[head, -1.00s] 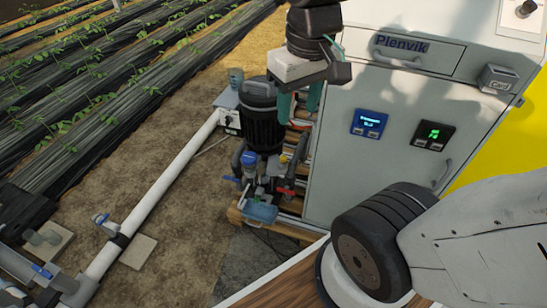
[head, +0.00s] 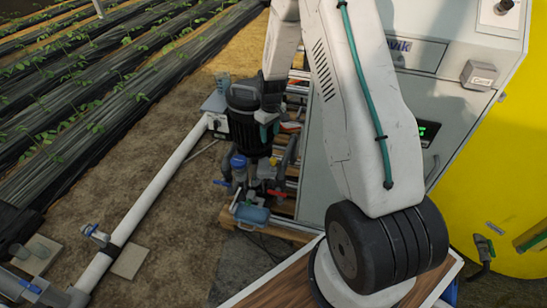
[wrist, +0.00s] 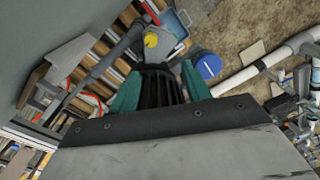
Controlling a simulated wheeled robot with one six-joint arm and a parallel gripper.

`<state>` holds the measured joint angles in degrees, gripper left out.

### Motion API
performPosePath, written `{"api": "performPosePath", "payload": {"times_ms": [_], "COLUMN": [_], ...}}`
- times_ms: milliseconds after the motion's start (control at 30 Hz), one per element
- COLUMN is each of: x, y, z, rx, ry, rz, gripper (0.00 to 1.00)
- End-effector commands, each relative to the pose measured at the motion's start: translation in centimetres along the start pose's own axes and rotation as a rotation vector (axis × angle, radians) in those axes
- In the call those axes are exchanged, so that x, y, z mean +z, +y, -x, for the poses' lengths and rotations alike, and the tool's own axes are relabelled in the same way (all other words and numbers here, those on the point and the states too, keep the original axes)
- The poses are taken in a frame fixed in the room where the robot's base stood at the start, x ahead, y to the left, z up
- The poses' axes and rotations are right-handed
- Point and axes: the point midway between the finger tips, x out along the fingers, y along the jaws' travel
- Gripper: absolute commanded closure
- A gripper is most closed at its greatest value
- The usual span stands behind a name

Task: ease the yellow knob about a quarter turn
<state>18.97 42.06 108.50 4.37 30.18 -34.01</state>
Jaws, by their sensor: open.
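The yellow knob (wrist: 151,40) shows in the wrist view near the top, on a grey fitting beyond my fingertips. My gripper (wrist: 161,78) is open, with one teal finger on each side. A black ribbed body shows between the fingers; I cannot tell how close it is. The knob is ahead of the gap and apart from both fingers. In the head view my gripper (head: 268,122) is beside the black pump motor, partly hidden.
A blue round cap (wrist: 209,66) is right of the knob, and a red handle (wrist: 152,12) lies just above it. The grey cabinet (head: 425,85) stands right of the pump. A white pipe (head: 160,190) runs along bare soil on the left.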

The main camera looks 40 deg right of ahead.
Motion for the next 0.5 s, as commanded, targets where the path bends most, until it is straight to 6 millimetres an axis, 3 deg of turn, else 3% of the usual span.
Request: {"api": "performPosePath", "payload": {"times_ms": [33,133,500], "x": [0.1,0.2,0.5], "y": [0.6,1.5,2.0], "z": [-2.1,-4.6,-9.6], "rx": [-0.004,-0.005,-0.007], "ry": [-0.007,-0.009,-0.012], "rz": [0.003,0.009,0.016], "gripper": [0.52,0.52,0.52]}}
